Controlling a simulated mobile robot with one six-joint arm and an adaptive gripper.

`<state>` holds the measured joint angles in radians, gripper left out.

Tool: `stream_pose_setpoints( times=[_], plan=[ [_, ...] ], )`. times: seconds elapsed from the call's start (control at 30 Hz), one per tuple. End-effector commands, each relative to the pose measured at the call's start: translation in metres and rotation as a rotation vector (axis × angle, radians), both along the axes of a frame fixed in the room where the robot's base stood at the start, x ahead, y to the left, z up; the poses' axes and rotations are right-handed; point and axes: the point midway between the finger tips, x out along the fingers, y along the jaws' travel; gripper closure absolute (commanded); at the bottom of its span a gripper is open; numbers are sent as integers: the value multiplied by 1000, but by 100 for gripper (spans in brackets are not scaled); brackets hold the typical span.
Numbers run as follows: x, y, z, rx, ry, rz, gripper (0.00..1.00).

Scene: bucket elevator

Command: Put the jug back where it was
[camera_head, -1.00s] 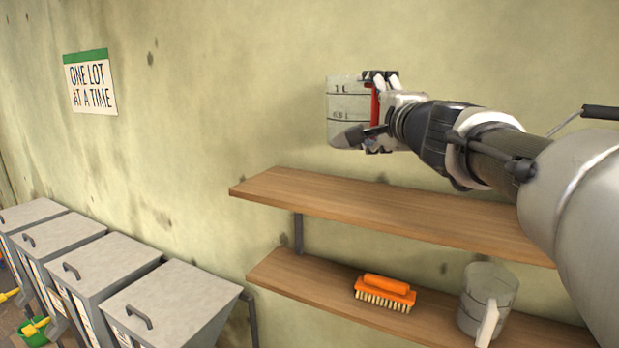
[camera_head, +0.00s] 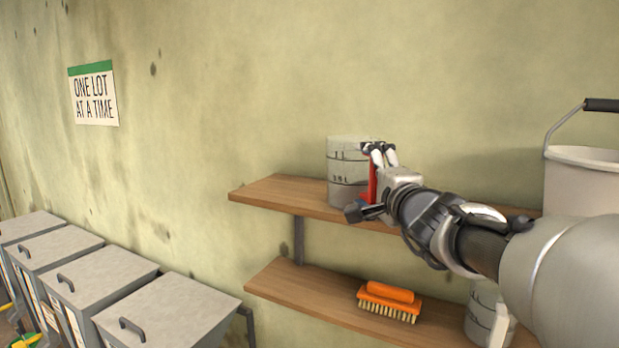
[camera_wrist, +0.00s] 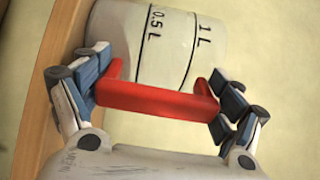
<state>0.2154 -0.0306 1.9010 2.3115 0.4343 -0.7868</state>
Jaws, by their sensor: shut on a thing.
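The jug (camera_head: 342,171) is a pale, translucent measuring jug with dark marks and a red handle (camera_head: 372,184). My gripper (camera_head: 376,176) is shut on the red handle. The jug is upright at the upper wooden shelf (camera_head: 276,190), near its left end. Its base looks level with the shelf top, but I cannot tell if it touches. In the wrist view the jug (camera_wrist: 160,40) shows its 0.5 L and 1 L marks, and the red handle (camera_wrist: 155,99) lies between the fingers (camera_wrist: 158,92).
A pale bucket (camera_head: 585,185) stands at the right of the upper shelf. The lower shelf (camera_head: 300,290) holds an orange brush (camera_head: 388,300) and a second jug (camera_head: 482,310) with a white handle. Several grey lidded bins (camera_head: 165,312) stand at the left. The upper shelf's left end is clear.

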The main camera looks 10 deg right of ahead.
Motion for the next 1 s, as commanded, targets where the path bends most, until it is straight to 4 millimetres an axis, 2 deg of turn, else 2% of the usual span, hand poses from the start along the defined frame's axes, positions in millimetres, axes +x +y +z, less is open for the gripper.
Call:
stream_pose_setpoints(
  times=[0.27,0.3,0.47,0.97,1.0],
  plan=[
    [0,0,-2,-1,-3,1,37],
    [0,0,-2,-1,-1,1,11],
    [0,0,-1,-1,-1,1,0],
    [0,0,3,1,0,0,0],
    [-6,-1,2,-1,-3,-1,0]
  ],
)
